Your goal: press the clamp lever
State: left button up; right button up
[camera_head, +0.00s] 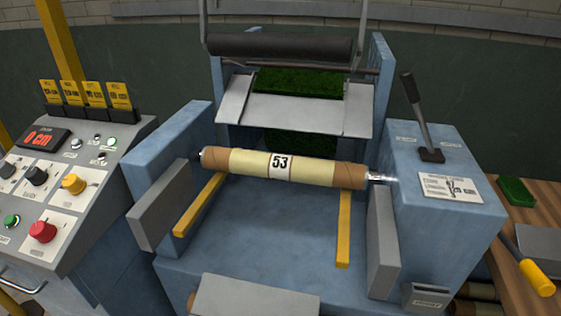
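A lever (424,128) with a black grip and grey shaft stands on the blue housing (440,225) at the right. It tilts up and slightly to the left from a dark base. It is the only lever I see and looks like the clamp lever; the small labels beside it are too small to read. A cardboard core (335,173) with pale yellow wrap and a label "53" lies across the machine. A shiny metal spindle (379,177) meets its right end. Neither of my grippers is in view.
A control panel (60,195) with knobs, a red button and a display reading "0 cm" stands at the left. A dark roller (280,46) spans the back above green turf (300,82). A wooden table (545,215) at the right holds a turf piece and a yellow-handled tool.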

aim_at(407, 78)
jog(key=k+j, duration=0.2)
jog(key=j, duration=0.2)
jog(key=k+j, duration=0.25)
jog(key=j, duration=0.2)
jog(key=k+j, duration=0.2)
jog(key=j, duration=0.2)
jog(key=z, duration=0.05)
